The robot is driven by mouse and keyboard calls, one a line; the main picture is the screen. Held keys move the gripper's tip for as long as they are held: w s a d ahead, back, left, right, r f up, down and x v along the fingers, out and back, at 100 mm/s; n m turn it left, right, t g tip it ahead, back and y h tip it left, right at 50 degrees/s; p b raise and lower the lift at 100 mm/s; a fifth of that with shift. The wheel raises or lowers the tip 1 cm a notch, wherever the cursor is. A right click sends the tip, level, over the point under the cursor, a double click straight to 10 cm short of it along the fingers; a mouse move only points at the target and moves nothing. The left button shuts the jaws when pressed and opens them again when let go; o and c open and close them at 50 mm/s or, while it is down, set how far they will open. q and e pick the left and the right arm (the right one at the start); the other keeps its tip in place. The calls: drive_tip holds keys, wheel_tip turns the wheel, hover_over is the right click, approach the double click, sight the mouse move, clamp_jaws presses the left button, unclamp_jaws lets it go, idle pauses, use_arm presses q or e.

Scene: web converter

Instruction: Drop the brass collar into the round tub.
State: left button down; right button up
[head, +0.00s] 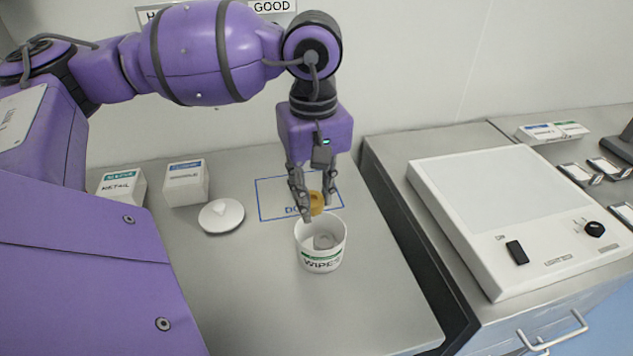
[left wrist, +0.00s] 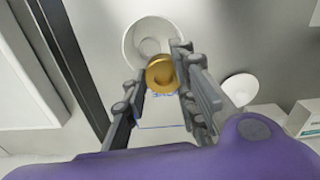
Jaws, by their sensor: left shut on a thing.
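The brass collar (head: 316,203) is a gold-coloured ring between the fingers of my left gripper (head: 314,205). It also shows in the left wrist view (left wrist: 161,73), with the left gripper (left wrist: 160,82) shut on it. The round tub (head: 321,262) is white with a green band and the word WIPES, open at the top, standing on the grey bench. In the head view the gripper and collar are at the tub's back rim. In the left wrist view the tub (left wrist: 133,40) lies just beyond the collar, which overlaps its rim. My right gripper is in neither view.
A white lid (head: 221,216) lies left of the tub. Two white boxes (head: 123,186) (head: 186,184) stand behind it. A blue outlined rectangle (head: 270,198) marks the bench. A white light panel (head: 520,220) stands on the right-hand bench across a dark gap.

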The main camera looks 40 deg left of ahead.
sight(314, 198)
use_arm(q)
drive_tip(key=shift+w, duration=0.15)
drive_tip(key=c, duration=1.3)
unclamp_jaws()
drive_tip(key=shift+c, duration=0.2)
wheel_tip(314, 198, up, 12)
drive_tip(key=shift+f, duration=0.1)
